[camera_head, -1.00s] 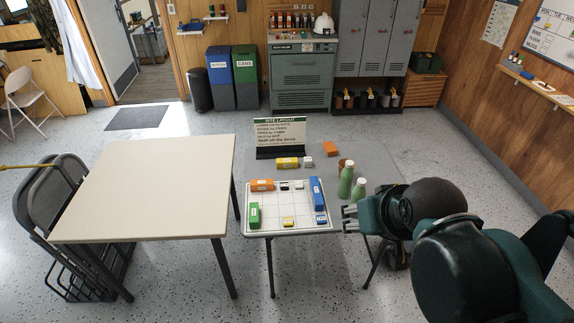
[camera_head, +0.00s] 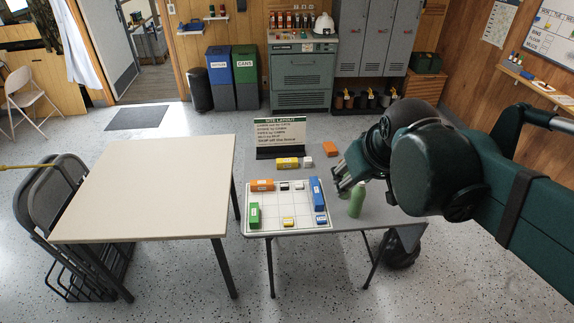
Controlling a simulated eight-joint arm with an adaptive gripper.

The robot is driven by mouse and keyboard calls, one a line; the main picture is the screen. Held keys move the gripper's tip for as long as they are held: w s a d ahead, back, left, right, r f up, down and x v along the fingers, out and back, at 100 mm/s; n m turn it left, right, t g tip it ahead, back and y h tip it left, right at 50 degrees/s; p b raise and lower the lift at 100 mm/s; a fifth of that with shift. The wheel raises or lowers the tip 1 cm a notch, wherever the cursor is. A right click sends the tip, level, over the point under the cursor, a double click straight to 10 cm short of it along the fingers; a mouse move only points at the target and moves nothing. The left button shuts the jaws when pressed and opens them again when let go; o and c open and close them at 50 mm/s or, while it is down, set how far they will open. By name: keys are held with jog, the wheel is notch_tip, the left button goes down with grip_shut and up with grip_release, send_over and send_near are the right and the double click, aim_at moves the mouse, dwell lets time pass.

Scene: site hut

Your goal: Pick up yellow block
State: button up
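A yellow block (camera_head: 287,163) with a white label lies on the grey table just behind the white grid board (camera_head: 262,227), below the sign. A smaller yellow-and-white block (camera_head: 288,222) lies on the board near its front edge. My gripper (camera_head: 340,180) is to the right of the board, right of and nearer than the longer yellow block, and apart from both. Its fingers look spread with nothing between them, though they are small in the view.
A white block (camera_head: 308,162) sits right beside the yellow one. An orange block (camera_head: 330,149) lies further right. A green bottle (camera_head: 357,200) stands by my gripper. Blue (camera_head: 317,192), green (camera_head: 254,216) and orange (camera_head: 262,185) blocks sit on the board. The sign (camera_head: 280,135) stands behind.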

jog(key=w+a+r+n, duration=0.1)
jog(key=w+r+n, duration=0.1)
jog(key=w, duration=0.7)
jog(key=n+g, duration=0.6)
jog(key=n, duration=0.7)
send_over(287, 160)
jog(key=f, duration=3.6)
jog(key=shift+s+d+f+p, duration=0.1)
jog(key=shift+s+f+p, duration=0.1)
jog(key=shift+f+p, duration=0.1)
jog(key=shift+w+f+n, duration=0.15)
jog(key=shift+f+n, duration=0.15)
jog(key=shift+f, duration=0.25)
jog(key=shift+f, duration=1.3)
